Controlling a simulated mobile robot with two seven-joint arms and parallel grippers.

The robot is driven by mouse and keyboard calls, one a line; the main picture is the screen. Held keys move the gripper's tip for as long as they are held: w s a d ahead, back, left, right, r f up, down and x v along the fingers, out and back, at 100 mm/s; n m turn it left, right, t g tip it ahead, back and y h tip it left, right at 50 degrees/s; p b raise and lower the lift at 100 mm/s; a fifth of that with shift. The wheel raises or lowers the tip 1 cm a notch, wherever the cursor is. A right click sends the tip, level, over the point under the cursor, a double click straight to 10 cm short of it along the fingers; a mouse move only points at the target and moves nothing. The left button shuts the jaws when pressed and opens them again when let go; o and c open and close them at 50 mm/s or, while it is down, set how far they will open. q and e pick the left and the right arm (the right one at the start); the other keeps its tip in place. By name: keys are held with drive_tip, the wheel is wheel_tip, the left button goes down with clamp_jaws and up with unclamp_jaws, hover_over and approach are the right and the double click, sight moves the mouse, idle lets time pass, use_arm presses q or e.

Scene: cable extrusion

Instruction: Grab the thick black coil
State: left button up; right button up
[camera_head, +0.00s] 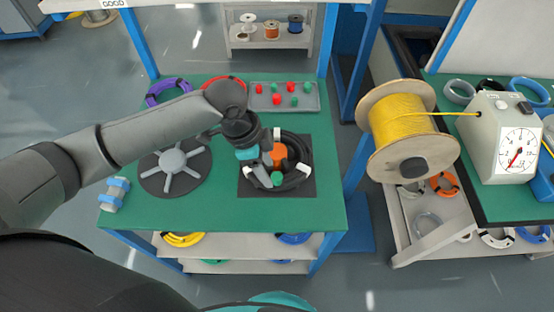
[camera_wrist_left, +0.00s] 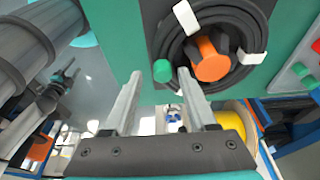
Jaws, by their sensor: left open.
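The thick black coil (camera_head: 296,180) lies on a dark square mat (camera_head: 307,190) on the green table, with white ties and an orange hub (camera_head: 281,158) in its middle. It also shows in the left wrist view (camera_wrist_left: 178,48), at the upper right. My left gripper (camera_head: 268,167) is over the left part of the coil and hides some of it. In the left wrist view its two fingers (camera_wrist_left: 155,95) are spread with nothing between them, and the coil lies beyond their tips. My right gripper is not in view.
A grey spoked disc (camera_head: 175,161) lies left of the mat. A purple coil (camera_head: 168,90), a red coil (camera_head: 222,84) and a grey tray (camera_head: 300,99) with red and green pieces are at the back. A yellow cable spool (camera_head: 400,122) stands right, beyond a gap.

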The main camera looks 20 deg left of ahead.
sight(273, 175)
use_arm(q)
drive_tip(key=shift+d+f, duration=0.2)
drive_tip(key=shift+f, duration=0.3)
drive_tip(key=x, duration=0.1)
drive_tip(key=b+x, duration=0.1)
drive_tip(key=x, duration=0.3)
drive_tip(key=shift+w+d+r+b, duration=0.1)
drive_tip(key=shift+w+b, duration=0.2)
drive_tip(key=shift+b, duration=0.1)
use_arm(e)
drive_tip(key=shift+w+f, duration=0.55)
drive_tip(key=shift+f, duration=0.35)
use_arm(q)
drive_tip(key=shift+c, duration=0.4)
clamp_jaws()
drive_tip(key=shift+r, duration=0.1)
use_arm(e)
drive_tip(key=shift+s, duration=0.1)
